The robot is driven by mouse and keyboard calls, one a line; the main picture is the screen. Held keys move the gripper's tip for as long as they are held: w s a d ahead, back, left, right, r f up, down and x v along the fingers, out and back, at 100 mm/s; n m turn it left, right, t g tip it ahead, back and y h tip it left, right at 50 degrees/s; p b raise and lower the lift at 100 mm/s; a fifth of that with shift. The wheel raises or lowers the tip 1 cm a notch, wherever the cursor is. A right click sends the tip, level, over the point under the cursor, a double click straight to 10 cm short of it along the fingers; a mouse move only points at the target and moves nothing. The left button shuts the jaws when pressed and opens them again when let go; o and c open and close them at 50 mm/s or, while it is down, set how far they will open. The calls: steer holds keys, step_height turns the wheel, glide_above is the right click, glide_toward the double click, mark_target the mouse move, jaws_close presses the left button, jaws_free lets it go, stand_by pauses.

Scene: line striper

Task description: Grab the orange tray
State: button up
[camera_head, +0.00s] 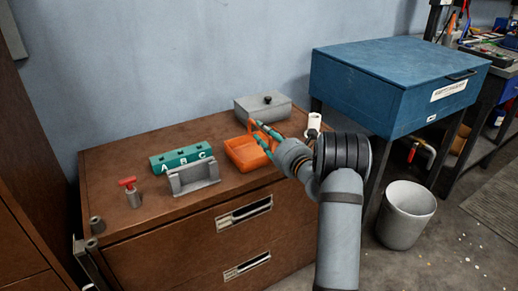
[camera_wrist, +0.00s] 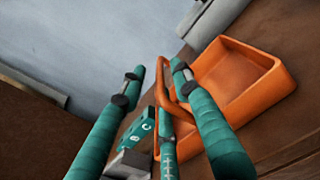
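The orange tray (camera_head: 243,157) sits on top of the brown cabinet, near its right end. In the wrist view the tray (camera_wrist: 262,98) is a shallow open box at the right, with a raised orange handle loop on its near left side. My gripper (camera_head: 256,131) has teal fingers and is over the tray, beside the handle. In the wrist view my gripper (camera_wrist: 157,68) has its fingers spread apart. The handle shows between them, closer to the right finger; I cannot tell whether it touches. A finger hides part of the tray.
On the brown cabinet (camera_head: 130,152) stand a green block lettered A B C (camera_head: 181,158), a grey holder (camera_head: 194,177), a red-handled valve piece (camera_head: 132,192) and a grey lidded box (camera_head: 262,107) behind the tray. A blue chest (camera_head: 385,85) and grey bin (camera_head: 405,214) are right.

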steer(key=shift+x, duration=1.25)
steer(key=c, duration=0.3)
steer(key=c, duration=0.4)
steer(key=shift+r, duration=0.1)
jaws_close()
